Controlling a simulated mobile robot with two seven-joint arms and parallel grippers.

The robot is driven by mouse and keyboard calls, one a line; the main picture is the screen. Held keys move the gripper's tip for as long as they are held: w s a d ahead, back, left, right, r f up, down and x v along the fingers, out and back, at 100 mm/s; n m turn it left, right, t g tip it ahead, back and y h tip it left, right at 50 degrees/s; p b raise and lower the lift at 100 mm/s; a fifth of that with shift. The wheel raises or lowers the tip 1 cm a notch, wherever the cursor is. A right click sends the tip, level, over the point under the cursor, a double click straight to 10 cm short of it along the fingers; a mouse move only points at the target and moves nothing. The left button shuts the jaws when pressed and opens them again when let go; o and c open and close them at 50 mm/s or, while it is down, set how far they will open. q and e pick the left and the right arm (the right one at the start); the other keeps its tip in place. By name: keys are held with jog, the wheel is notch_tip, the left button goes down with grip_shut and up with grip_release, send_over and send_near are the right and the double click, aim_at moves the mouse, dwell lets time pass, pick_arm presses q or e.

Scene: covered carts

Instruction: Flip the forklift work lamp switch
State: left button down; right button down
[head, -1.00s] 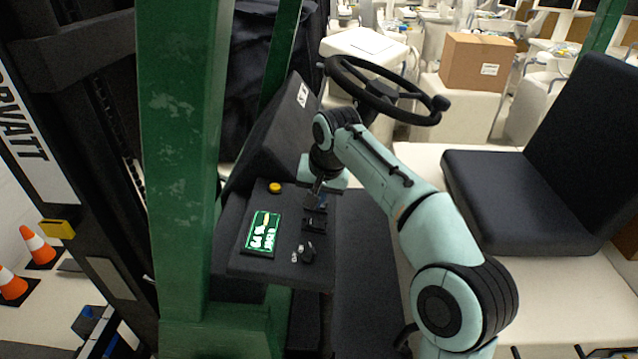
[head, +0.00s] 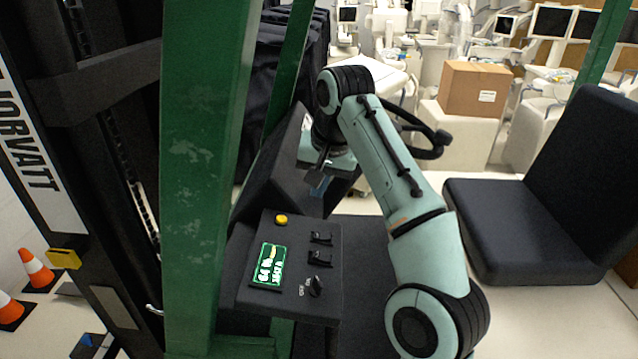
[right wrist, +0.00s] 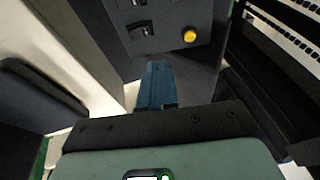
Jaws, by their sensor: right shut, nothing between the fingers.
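The forklift's black control panel (head: 252,298) carries two black switches, an upper one (head: 321,238) and a lower one (head: 319,258). I cannot tell which is the work lamp switch, or their positions. In the right wrist view one switch (right wrist: 142,31) shows ahead of the fingers, and the other is partly cut off at the top edge. My right gripper (head: 317,182) is shut and empty, above and behind the panel, apart from the switches. Its blue fingers (right wrist: 158,72) are together in the right wrist view. My left gripper is not in view.
The panel also has a yellow button (head: 281,220), a lit green display (head: 268,265) and a black knob (head: 316,287). A green post (head: 205,170) stands left of it. The steering wheel (head: 432,145) is behind my right arm, and the black seat (head: 520,225) is right.

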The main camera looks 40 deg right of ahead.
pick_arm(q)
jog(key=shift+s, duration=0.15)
pick_arm(e)
jog(key=shift+s, duration=0.2)
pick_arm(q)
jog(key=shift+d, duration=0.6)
pick_arm(e)
jog(key=shift+w+d+r+g+h, duration=0.1)
jog(key=shift+w+r+g+h, duration=0.1)
jog(key=shift+g+h, duration=0.35)
jog(key=shift+w+d+r+g+h, duration=0.1)
jog(key=shift+w+g+h, duration=0.1)
jog(key=shift+g+h, duration=0.3)
jog(key=shift+d+f, duration=0.1)
jog(key=shift+f, duration=0.05)
